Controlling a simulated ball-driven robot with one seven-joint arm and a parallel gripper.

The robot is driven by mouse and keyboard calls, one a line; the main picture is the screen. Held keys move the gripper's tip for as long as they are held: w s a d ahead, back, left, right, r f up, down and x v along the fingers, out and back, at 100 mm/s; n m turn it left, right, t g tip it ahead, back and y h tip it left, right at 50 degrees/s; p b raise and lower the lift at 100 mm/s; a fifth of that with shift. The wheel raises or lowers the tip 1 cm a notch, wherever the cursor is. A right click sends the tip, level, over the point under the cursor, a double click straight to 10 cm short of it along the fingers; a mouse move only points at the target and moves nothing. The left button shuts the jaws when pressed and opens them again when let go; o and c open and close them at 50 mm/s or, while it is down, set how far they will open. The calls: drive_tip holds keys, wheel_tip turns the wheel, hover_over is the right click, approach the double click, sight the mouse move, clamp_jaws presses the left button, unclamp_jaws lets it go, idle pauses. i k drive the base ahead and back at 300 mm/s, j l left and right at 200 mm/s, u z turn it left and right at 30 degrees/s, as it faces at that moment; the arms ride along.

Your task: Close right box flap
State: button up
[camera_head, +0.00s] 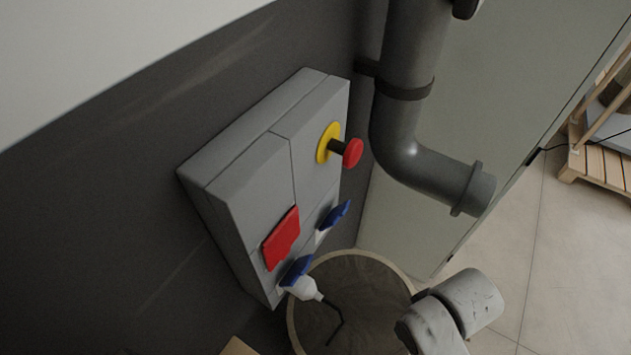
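A grey box (240,190) is mounted on the dark wall, seen at a steep tilt. Its right blue flap (341,213) sticks out from the box face, with a pale socket area (323,236) showing below it, so it stands open. A second blue flap (297,270) lower left is also raised, over a white plug (304,289) with a dark cord. A red flap (281,238) sits on the left part of the face and appears roughly flat against it. My gripper is not in view, and nothing is seen touching the flaps.
A red knob (352,153) on a yellow disc juts from the box's upper right. A thick grey pipe (405,120) runs down and bends right beside it. A round container (355,315) stands below. A wooden pallet (600,165) lies far right; tiled floor is clear near it.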

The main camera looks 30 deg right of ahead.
sight(338, 212)
drive_tip(key=i, duration=0.4)
drive_tip(key=k+z, duration=0.1)
drive_tip(key=k, duration=0.65)
drive_tip(key=k+l+z, duration=0.1)
drive_tip(key=k, duration=0.6)
